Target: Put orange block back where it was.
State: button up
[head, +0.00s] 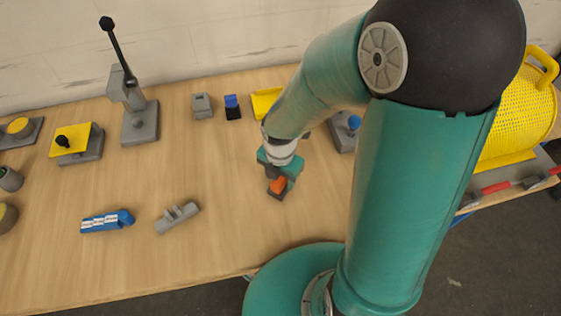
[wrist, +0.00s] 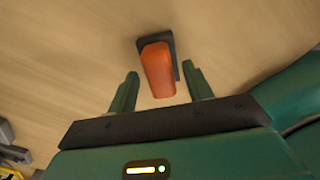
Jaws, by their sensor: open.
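The orange block (wrist: 158,71) shows in the wrist view, lying against a dark grey piece (wrist: 170,42) on the wooden table. In the head view the orange block (head: 278,184) is just under my gripper, with part of the dark grey piece (head: 277,195) showing beside it. My gripper (wrist: 160,82) is open, with one green finger on each side of the block and gaps between. In the head view my gripper (head: 279,168) is over the block and partly covers it. I cannot tell whether the block sits in the grey piece or only on it.
A blue part with white markings (head: 107,221) and a grey bracket (head: 177,217) lie to the left. A grey lever press (head: 139,122), small grey block (head: 202,106) and blue-topped block (head: 232,107) stand behind. A yellow perforated basket (head: 516,115) is at the right.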

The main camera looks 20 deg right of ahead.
notch_tip(320, 180, up, 10)
notch_tip(320, 180, up, 10)
jog(key=m+t, duration=0.3)
jog(key=m, duration=1)
send_over(280, 178)
jog(key=s+d, duration=0.3)
jog(key=s+d+r+m+t, duration=0.1)
jog(key=s+r+m, duration=0.3)
jog(key=m, duration=0.9)
notch_tip(280, 178, up, 2)
jog(key=shift+s+d+r+m+t, duration=0.15)
jog(key=shift+s+m+t, duration=0.15)
jog(key=shift+t, duration=0.5)
